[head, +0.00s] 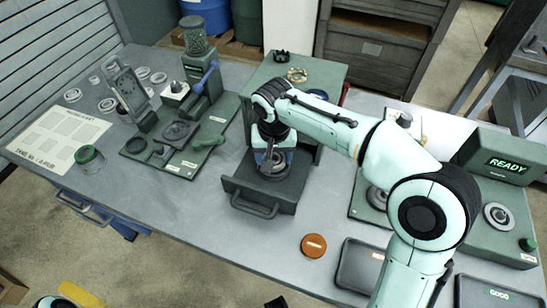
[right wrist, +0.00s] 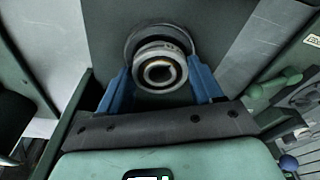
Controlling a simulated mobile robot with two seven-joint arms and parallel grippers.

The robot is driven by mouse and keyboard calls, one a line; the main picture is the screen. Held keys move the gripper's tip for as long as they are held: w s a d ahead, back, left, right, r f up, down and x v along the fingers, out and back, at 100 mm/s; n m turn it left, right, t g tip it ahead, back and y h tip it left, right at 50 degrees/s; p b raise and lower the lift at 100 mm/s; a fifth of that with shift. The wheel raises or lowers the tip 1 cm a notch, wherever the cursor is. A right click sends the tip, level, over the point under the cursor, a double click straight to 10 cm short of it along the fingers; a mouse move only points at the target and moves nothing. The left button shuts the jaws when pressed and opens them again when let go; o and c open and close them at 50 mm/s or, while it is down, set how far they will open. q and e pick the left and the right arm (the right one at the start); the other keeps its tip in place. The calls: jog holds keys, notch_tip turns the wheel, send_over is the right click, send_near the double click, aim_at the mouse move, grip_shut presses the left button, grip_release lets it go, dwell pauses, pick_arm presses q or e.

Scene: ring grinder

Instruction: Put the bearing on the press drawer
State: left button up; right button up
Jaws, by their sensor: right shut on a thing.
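The press drawer (head: 262,190) is pulled out at the front of the press, with its handle toward the table's front edge. My right gripper (head: 271,158) points down over the drawer's round seat (head: 272,174). In the right wrist view, the blue fingers (right wrist: 162,85) are shut on the bearing (right wrist: 160,70), a metal ring with a dark bore. The bearing is in front of the round dark seat, which shows behind it; I cannot tell whether they touch. In the head view the gripper largely hides the bearing. My left gripper is not in view.
A green fixture board (head: 180,165) with tools stands left of the drawer. A machine with a READY display (head: 505,163) is at the right. An orange-brown disc (head: 313,245) and a dark tray (head: 360,266) lie near the front edge. The table left of the disc is clear.

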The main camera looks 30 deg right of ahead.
jog(key=shift+f, duration=0.4)
jog(key=o, duration=1.2)
jog(key=shift+o, duration=0.2)
notch_tip(320, 180, up, 12)
jog(key=s+p, duration=0.1)
jog(key=p, duration=0.1)
jog(key=shift+s+a+p, duration=0.3)
jog(key=shift+s+a, duration=0.05)
jog(key=shift+a, duration=0.05)
